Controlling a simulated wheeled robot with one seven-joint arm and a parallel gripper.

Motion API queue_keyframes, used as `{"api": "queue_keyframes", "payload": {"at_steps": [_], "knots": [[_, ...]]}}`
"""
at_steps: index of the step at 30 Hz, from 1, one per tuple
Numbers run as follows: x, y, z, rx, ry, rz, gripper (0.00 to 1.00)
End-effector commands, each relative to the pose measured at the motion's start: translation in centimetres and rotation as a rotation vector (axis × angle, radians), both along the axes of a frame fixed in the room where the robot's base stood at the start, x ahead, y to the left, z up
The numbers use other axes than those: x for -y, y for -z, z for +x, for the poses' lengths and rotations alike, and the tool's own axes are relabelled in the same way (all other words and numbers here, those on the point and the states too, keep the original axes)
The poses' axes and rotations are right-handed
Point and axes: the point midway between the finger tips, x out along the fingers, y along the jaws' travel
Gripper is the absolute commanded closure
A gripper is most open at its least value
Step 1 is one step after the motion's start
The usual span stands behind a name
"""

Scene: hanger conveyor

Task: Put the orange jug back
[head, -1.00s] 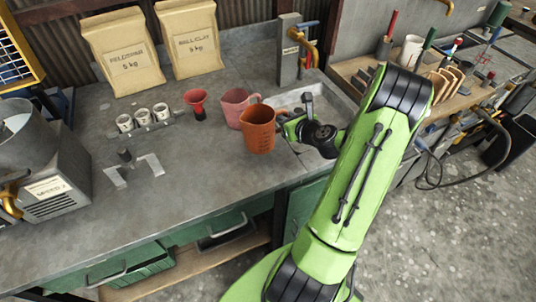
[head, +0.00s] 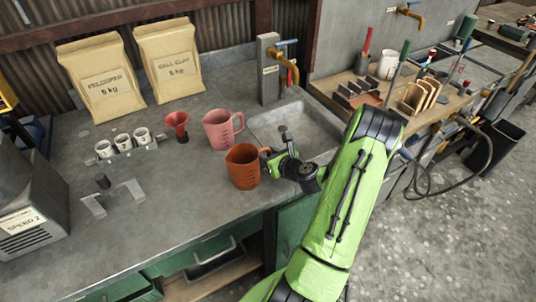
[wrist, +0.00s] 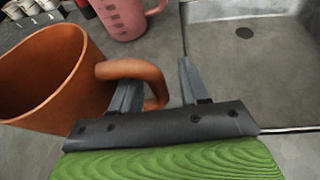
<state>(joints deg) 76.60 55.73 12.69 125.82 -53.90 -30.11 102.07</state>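The orange jug (head: 243,168) stands upright on the grey bench, in front of a pink jug (head: 222,130) and left of the sink. Its handle points right, towards my gripper (head: 272,160). In the wrist view my gripper (wrist: 158,78) has its fingers apart, with the handle of the orange jug (wrist: 45,85) between them. The left finger is inside the handle loop. A gap shows between the handle and the right finger. The pink jug (wrist: 125,15) is just beyond, at the top of the wrist view.
The sink (head: 265,128) with its tap (head: 288,65) lies right of the jugs. A red funnel (head: 177,122) and a rack of white cups (head: 122,146) stand to the left. Two bags (head: 102,80) are at the back. The front left bench is mostly clear.

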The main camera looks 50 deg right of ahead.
Motion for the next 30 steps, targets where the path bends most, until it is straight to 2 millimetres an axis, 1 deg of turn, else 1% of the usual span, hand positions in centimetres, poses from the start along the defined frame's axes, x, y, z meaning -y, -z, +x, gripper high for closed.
{"api": "queue_keyframes", "payload": {"at_steps": [5,7,11,15,18,21,24,30], "knots": [[0.0,0.0,0.0,0.0,0.0,0.0,0.55],[0.0,-0.5,0.0,0.0,0.0,-0.001,0.55],[-0.3,-1.2,-2.2,-0.002,0.007,0.003,0.55],[-1.0,-2.7,-5.8,-0.001,0.01,0.003,0.55],[-1.5,-3.7,-8.1,-0.002,0.008,0.002,0.55],[-1.9,-4.4,-9.7,-0.002,0.004,0.001,0.55],[-2.1,-4.8,-10.7,-0.001,0.002,0.0,0.55],[-2.3,-4.9,-10.9,0.001,-0.001,0.0,0.55]]}}
